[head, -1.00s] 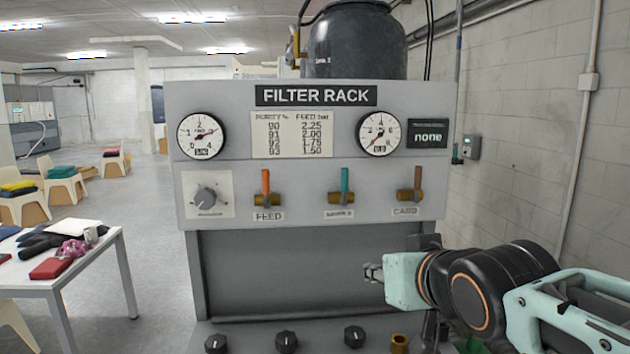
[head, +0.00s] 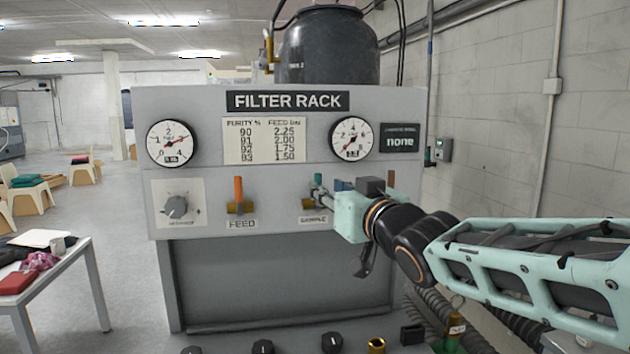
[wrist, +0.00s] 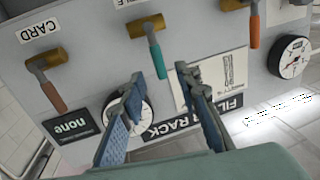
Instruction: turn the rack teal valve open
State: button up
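The teal valve lever (head: 318,181) stands upright on its brass body (head: 308,204) above the SAMPLE label, in the middle of the rack panel. In the wrist view the teal lever (wrist: 155,58) points from its brass body toward my fingers. My gripper (wrist: 160,73) is open and empty, its two blue-grey fingertips on either side of the lever's free end. How deep the lever sits between them is unclear, and I see no clear contact. In the head view my gripper (head: 320,194) is at the valve and partly covers it.
The FEED valve's orange lever (head: 238,188) stands upright to the left. The CARD valve (wrist: 46,60) is on the other side, mostly hidden by my gripper in the head view. Gauges (head: 172,143) and a dial (head: 176,208) share the panel. Black knobs (head: 263,347) are below.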

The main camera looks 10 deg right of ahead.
aim_at(318, 206)
jog(key=shift+w+a+p, duration=0.2)
jog(key=shift+w, duration=0.8)
jog(key=shift+w+a+p, duration=0.2)
jog(key=shift+w, duration=0.75)
jog(key=shift+w+a+p, duration=0.2)
jog(key=shift+w, duration=0.8)
jog(key=shift+c, duration=0.7)
grip_shut()
